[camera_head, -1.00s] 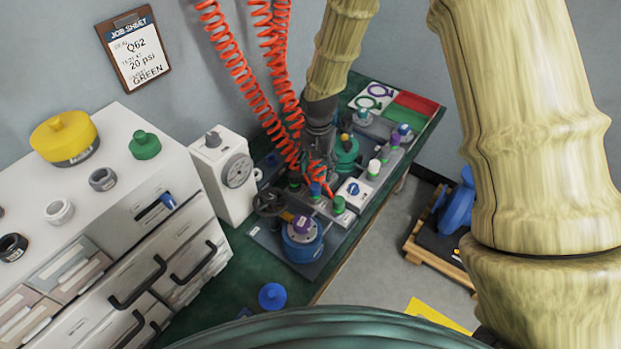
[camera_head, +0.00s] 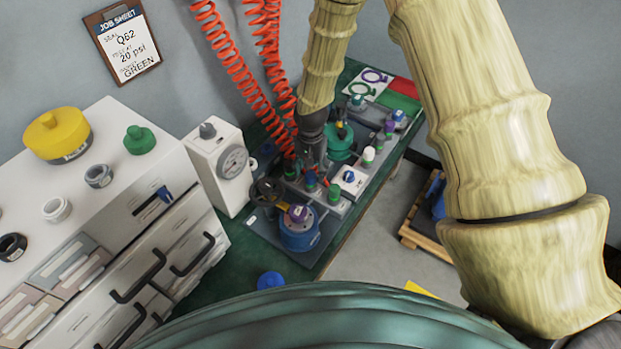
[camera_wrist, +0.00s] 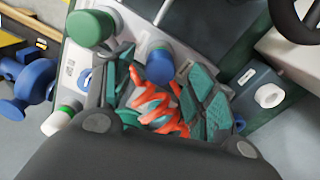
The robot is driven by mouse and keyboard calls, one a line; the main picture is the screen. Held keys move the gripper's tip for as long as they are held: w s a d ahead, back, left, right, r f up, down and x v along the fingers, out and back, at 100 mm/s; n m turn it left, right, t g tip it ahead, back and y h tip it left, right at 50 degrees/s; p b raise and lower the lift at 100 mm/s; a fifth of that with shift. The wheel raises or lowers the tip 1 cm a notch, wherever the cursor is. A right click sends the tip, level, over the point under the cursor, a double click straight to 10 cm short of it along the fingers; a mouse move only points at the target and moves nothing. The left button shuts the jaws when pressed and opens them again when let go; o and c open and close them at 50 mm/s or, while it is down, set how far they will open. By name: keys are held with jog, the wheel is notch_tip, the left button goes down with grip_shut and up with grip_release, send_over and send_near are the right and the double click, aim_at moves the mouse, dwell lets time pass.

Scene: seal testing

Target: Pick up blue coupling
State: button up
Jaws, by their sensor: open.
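The blue coupling (camera_head: 310,181) is a small blue-capped cylinder standing on the grey test bench, just in front of my gripper (camera_head: 313,165). In the wrist view the blue coupling (camera_wrist: 160,66) shows between and slightly beyond my fingertips. My gripper (camera_wrist: 161,72) is open, with teal ridged pads on both fingers. An orange coiled hose (camera_wrist: 157,108) shows between the fingers, close to the blue coupling. I cannot tell whether either finger touches the coupling.
A green coupling (camera_wrist: 91,28) stands left of the blue one. A handwheel (camera_head: 268,191) and a blue pot with a purple cap (camera_head: 299,230) stand nearby. A white gauge box (camera_head: 218,165) and drawer cabinet (camera_head: 165,235) are at left. Orange hoses (camera_head: 228,62) hang behind.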

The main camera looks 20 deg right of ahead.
aim_at(311, 174)
jog(key=shift+f+p, duration=0.3)
jog(key=shift+f, duration=1.25)
jog(key=c, duration=1.2)
